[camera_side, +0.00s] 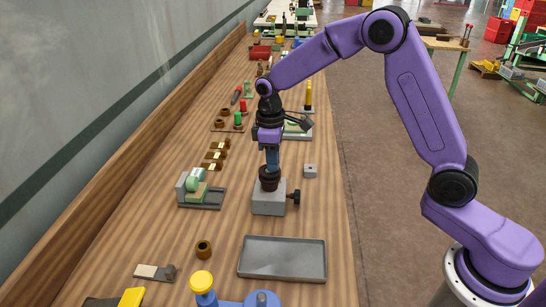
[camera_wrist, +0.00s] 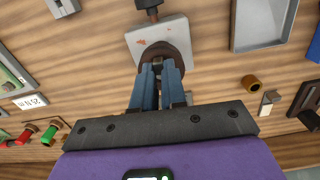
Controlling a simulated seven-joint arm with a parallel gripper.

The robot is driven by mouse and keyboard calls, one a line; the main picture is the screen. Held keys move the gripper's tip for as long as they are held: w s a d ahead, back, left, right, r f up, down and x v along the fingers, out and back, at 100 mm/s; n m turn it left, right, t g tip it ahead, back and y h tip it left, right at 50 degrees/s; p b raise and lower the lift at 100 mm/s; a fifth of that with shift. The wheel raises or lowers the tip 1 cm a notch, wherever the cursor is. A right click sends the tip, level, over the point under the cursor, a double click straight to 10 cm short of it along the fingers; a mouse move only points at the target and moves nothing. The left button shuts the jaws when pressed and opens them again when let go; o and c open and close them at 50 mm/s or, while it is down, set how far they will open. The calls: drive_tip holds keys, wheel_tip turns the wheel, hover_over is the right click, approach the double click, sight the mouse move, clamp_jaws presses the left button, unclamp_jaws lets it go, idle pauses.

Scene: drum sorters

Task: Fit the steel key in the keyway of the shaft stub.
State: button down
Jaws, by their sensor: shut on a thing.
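The shaft stub (camera_side: 268,183) is a short dark brown cylinder standing upright on a grey block with a black side knob. In the wrist view the stub (camera_wrist: 176,50) lies right at my fingertips. My gripper (camera_side: 271,171) points straight down over the stub, its blue fingers close together. In the wrist view my gripper (camera_wrist: 158,64) is shut on a small piece, apparently the steel key, mostly hidden between the fingers. The fingertips overlap the stub's top in both views. The keyway is hidden, so I cannot tell whether the key is in it.
The grey block (camera_side: 263,204) holds the stub. An empty grey tray (camera_side: 283,276) lies in front of it. A small grey cube (camera_side: 310,171) stands to the right, a green and grey fixture (camera_side: 212,197) to the left. A brown ring (camera_side: 204,249) lies front left.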

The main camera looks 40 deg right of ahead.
drive_tip(key=shift+f, duration=0.3)
drive_tip(key=c, duration=1.1)
unclamp_jaws()
wheel_tip(320, 180, up, 18)
drive_tip(key=shift+w+a+f, duration=0.25)
drive_tip(key=s+a+f+n, duration=0.1)
drive_tip(key=s+f, duration=0.1)
drive_tip(key=s, duration=0.6)
drive_tip(key=s+a+f+n, duration=0.1)
drive_tip(key=s+f, duration=0.1)
drive_tip(key=s, duration=0.7)
drive_tip(key=s+d+f+n, duration=0.1)
drive_tip(key=s+d+f, duration=0.2)
drive_tip(key=s, duration=0.6)
drive_tip(key=s+d+f+n, duration=0.1)
drive_tip(key=s+d+f, duration=0.2)
drive_tip(key=s, duration=0.6)
drive_tip(key=shift+d+f+y, duration=0.3)
drive_tip(key=shift+d, duration=0.3)
